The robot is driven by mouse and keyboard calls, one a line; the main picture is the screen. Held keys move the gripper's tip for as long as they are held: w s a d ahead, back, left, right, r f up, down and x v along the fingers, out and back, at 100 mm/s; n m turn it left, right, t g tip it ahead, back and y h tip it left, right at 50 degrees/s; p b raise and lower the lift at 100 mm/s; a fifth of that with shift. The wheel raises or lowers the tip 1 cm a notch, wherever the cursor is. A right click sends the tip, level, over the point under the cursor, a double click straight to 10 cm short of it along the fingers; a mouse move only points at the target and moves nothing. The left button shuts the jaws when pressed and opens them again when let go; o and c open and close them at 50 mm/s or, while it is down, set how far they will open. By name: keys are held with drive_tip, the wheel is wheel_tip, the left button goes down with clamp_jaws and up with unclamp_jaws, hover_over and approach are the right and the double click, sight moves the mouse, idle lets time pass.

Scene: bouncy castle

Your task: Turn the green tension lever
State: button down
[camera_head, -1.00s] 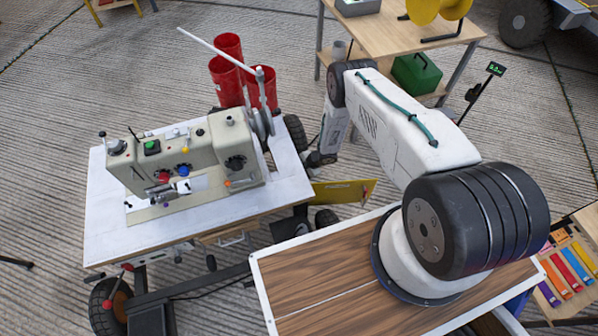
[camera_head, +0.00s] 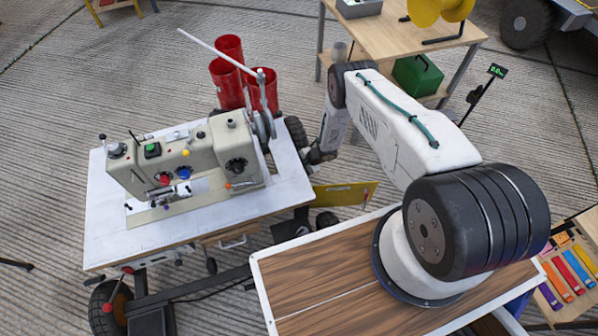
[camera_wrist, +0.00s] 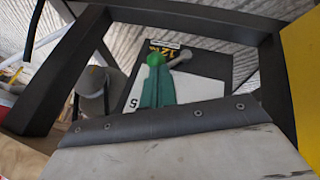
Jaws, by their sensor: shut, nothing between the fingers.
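In the wrist view a green lever (camera_wrist: 155,84) with a round green knob stands upright near the top middle. It is in front of a white and black plate marked with numbers, and a small grey knob is beside its top. In the head view my gripper (camera_head: 313,156) is low at the right edge of the sewing-machine table, at the end of my downturned arm. It is shut and small in that view. The green lever cannot be made out in the head view. I cannot tell the gap between gripper and lever.
The beige sewing machine (camera_head: 200,155) stands on a white wheeled table (camera_head: 110,235). Red cylinders (camera_head: 228,82) stand behind it. A yellow panel (camera_head: 342,195) is just below my gripper. Dark bars and a grey bolted panel (camera_wrist: 190,150) fill much of the wrist view.

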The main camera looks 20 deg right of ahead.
drive_tip(key=w+v, duration=0.1)
drive_tip(key=v, duration=1.1)
drive_tip(key=shift+w+r, duration=0.2)
drive_tip(key=shift+w, duration=0.05)
drive_tip(key=shift+d, duration=0.1)
